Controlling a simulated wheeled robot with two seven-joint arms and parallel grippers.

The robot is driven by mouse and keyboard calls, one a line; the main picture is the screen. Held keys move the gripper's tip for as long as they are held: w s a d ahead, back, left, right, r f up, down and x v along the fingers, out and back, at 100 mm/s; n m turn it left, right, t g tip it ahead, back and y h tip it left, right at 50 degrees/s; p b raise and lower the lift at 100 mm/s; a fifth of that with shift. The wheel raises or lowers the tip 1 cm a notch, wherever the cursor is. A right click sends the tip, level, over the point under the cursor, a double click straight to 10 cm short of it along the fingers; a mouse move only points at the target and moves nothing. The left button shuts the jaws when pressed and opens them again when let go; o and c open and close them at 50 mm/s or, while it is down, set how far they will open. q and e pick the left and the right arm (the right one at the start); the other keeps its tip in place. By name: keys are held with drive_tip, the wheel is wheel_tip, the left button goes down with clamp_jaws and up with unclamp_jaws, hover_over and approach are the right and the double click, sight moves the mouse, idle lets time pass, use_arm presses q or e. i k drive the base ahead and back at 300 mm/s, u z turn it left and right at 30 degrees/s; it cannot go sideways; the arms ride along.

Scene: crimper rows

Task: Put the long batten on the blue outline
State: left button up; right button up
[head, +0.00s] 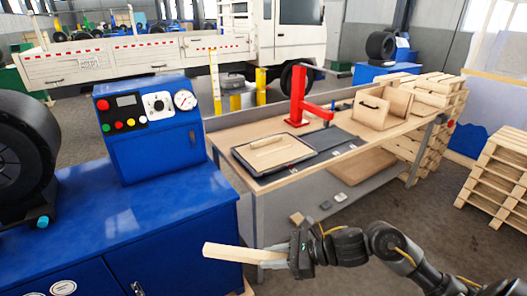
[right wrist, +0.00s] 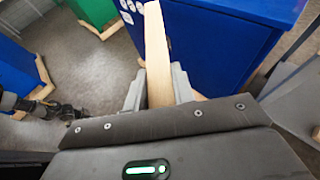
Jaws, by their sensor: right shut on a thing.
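The long batten (head: 232,253) is a pale, straight wooden bar. My right gripper (head: 284,255) is shut on it near its right end, and the rest sticks out to the left, in the air in front of the workbench. In the right wrist view the batten (right wrist: 156,45) runs away from me between the two grey fingers of my right gripper (right wrist: 159,80). I cannot make out a blue outline in either view. My left gripper does not show in the head view.
A blue cabinet (head: 80,220) with a control box (head: 150,125) stands at the left. The workbench (head: 222,137) carries a dark tray (head: 302,154) with a wooden piece (head: 268,151), a red stand (head: 298,95) and a wooden box (head: 372,108). Pallets (head: 497,175) stand right.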

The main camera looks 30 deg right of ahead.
sight(275, 150)
drive_tip(key=i, duration=1.5)
